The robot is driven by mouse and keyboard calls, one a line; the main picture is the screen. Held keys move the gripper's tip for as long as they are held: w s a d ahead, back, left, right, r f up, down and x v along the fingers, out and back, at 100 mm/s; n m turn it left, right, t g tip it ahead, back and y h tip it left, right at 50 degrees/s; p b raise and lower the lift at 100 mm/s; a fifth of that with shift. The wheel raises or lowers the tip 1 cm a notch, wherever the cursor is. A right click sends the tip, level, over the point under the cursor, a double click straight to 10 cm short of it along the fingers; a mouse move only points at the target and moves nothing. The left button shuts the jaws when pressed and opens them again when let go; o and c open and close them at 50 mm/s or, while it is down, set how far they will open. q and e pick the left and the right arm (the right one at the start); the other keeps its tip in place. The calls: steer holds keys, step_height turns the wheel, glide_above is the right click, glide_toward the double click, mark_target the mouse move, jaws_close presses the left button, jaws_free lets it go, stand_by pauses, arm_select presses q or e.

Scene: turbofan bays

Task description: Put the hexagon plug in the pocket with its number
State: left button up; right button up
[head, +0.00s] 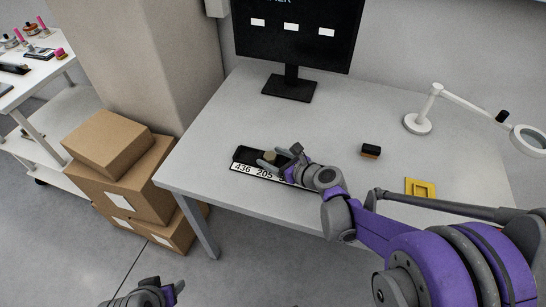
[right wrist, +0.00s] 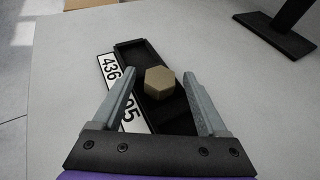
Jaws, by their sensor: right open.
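The tan hexagon plug (head: 270,156) is at the black pocket tray (head: 243,154). In the right wrist view the plug (right wrist: 159,82) is between the open fingers of my right gripper (right wrist: 159,95), with a gap on each side. It lies over the tray around the second pocket; I cannot tell if it is seated. The pocket (right wrist: 134,53) at the tray's far end looks empty. The white number strip (head: 256,171) reads 436 and 205; the rest is hidden by my right gripper (head: 287,158). No number is readable on the plug. My left gripper (head: 165,292) is low, off the table.
A monitor (head: 290,85) stands at the table's back. A black and brown block (head: 371,151), a yellow piece (head: 420,188) and a magnifier lamp (head: 418,123) are on the right. Cardboard boxes (head: 125,165) stand left of the table. The table between tray and monitor is clear.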

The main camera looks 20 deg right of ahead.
steer(key=shift+r, duration=0.25)
steer(key=p+v, duration=0.1)
steer(key=v, duration=1.1)
steer(key=shift+p, duration=0.4)
